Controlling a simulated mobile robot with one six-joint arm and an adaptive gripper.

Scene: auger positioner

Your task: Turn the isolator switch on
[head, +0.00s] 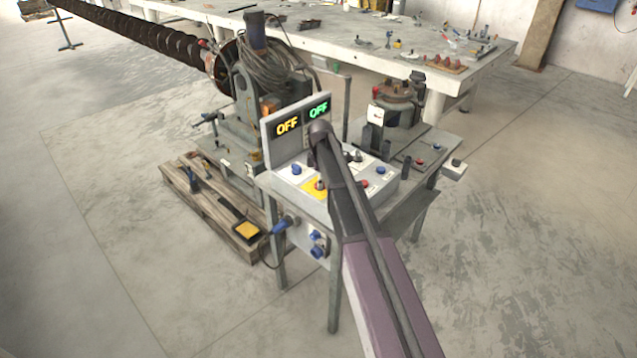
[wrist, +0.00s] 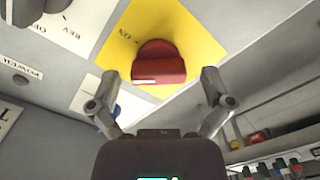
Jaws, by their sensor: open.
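The isolator switch appears as a red rotary knob (wrist: 158,63) on a yellow square plate (wrist: 205,45) in the wrist view. "ON" is printed to the left of the knob. In the head view the yellow plate (head: 311,190) lies on the control panel, partly beside my arm. My gripper (wrist: 160,76) is open, with one finger on each side of the knob in the picture. Gaps show on both sides, and nothing is held. I cannot tell how deep the fingers reach. In the head view my arm hides the gripper's fingers.
Two displays on the panel's back plate read OFF, one yellow (head: 287,126) and one green (head: 318,110). A blue knob (head: 296,169) and other controls sit close around the switch. A pallet (head: 215,205) lies left of the stand. The floor at right is clear.

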